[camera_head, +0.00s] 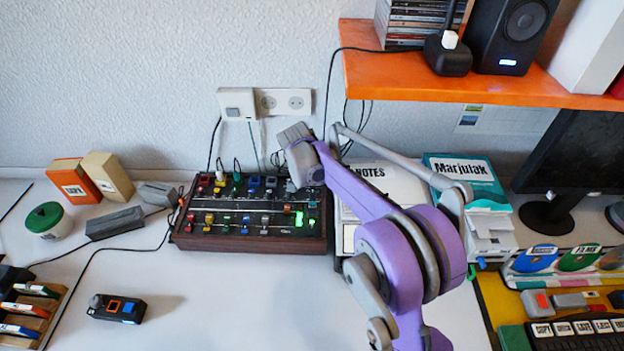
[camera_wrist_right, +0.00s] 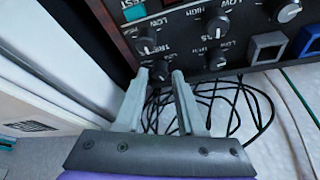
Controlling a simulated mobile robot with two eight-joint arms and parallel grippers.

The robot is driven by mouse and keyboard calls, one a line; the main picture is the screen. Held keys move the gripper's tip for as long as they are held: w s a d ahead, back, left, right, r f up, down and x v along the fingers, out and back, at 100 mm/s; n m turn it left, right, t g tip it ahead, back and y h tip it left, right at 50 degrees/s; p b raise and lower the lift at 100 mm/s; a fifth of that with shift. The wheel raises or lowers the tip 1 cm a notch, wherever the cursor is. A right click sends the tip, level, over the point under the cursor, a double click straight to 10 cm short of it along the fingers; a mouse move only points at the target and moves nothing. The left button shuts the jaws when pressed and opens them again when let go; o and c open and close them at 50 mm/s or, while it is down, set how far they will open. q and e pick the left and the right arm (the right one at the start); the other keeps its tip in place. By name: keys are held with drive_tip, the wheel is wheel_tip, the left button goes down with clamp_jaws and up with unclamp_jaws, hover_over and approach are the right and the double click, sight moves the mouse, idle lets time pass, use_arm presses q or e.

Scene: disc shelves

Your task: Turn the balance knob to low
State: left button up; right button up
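The mixer (camera_head: 255,240) is a dark box with wooden sides, several small knobs and coloured buttons, on the white table against the wall. In the head view my right gripper (camera_head: 290,150) is over its back right corner, and its fingertips are hidden. In the right wrist view my two grey fingers (camera_wrist_right: 161,76) stand apart at the panel edge, their tips on either side of a small black knob (camera_wrist_right: 160,70). I cannot tell whether they touch it. Nearby labels read LOW, HIGH and part of TREB; no balance label is readable. My left gripper is out of view.
Black cables (camera_wrist_right: 235,105) lie loose behind the mixer. A wall socket (camera_head: 285,101) is above it. A NOTES box (camera_head: 375,180) stands close on its right. An orange shelf (camera_head: 440,85) overhangs at upper right. The table front left of centre is mostly clear.

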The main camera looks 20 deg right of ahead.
drive_tip(key=shift+w+d+f, duration=0.1)
drive_tip(key=shift+d+f, duration=0.05)
drive_tip(key=shift+f, duration=0.3)
clamp_jaws()
drive_tip(key=shift+n, duration=0.4)
drive_tip(key=n+y, duration=0.1)
drive_tip(key=n, duration=0.1)
drive_tip(key=n+t, duration=0.1)
drive_tip(key=n, duration=0.1)
drive_tip(key=shift+d+n+y, duration=0.2)
drive_tip(key=shift+n+y, duration=0.2)
drive_tip(key=shift+d+n+t+y, duration=0.15)
drive_tip(key=shift+n+y, duration=0.35)
drive_tip(key=shift+n, duration=0.75)
drive_tip(key=shift+a+n+t+y, duration=0.15)
drive_tip(key=shift+n+y, duration=0.35)
drive_tip(key=shift+n, duration=0.75)
drive_tip(key=shift+d, duration=0.1)
